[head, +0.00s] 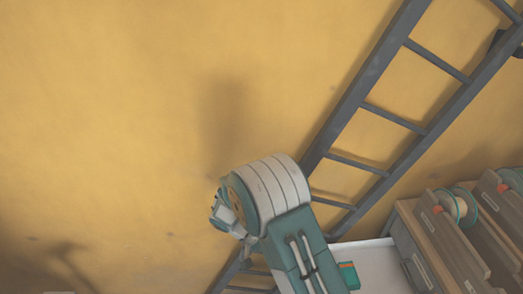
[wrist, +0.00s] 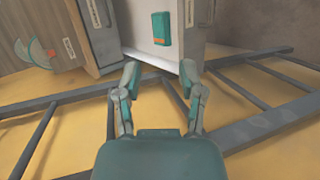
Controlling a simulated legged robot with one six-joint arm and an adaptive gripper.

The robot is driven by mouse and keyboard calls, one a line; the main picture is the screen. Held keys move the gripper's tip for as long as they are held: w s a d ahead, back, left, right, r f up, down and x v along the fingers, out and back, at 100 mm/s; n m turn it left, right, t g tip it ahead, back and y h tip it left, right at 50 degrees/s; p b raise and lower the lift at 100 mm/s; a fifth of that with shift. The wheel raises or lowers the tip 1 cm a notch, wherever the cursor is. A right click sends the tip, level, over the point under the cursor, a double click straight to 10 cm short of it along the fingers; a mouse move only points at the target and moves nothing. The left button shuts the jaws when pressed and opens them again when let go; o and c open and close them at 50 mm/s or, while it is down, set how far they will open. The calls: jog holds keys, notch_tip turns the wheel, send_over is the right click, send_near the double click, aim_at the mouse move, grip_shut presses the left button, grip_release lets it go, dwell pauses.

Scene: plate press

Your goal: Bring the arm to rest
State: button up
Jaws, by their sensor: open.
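My gripper (wrist: 160,68) shows in the wrist view with its two jointed fingers spread apart and nothing between them. The fingers appear in front of a white box-like thing (wrist: 150,22), but I cannot tell how far away it is. In the head view my arm rises from the bottom edge and bends at a large white and teal joint. A small part beyond that joint, on its left, seems to be the end of my arm; its fingers are not clear there.
A dark grey ladder (head: 361,105) runs diagonally across the yellow surface (head: 110,100), passing behind my arm. Wooden units (head: 440,240) with round discs (head: 459,207) stand at the lower right. A teal and orange block (wrist: 161,28) is on the white thing. The upper left is clear.

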jog(key=s+d+r+y, duration=0.1)
jog(key=d+r+y, duration=0.2)
jog(key=r, duration=0.8)
jog(key=s+d+r+t+y, duration=0.3)
jog(key=s+d+r+t, duration=0.1)
jog(key=s+r, duration=0.4)
jog(key=s+d+r+t+y, duration=0.3)
jog(key=s+d+r+t, duration=0.1)
jog(key=s+r, duration=0.4)
notch_tip(320, 180, up, 2)
jog(key=shift+s+r+n+y, duration=0.15)
jog(key=shift+n+y, duration=0.15)
jog(key=shift+n, duration=0.1)
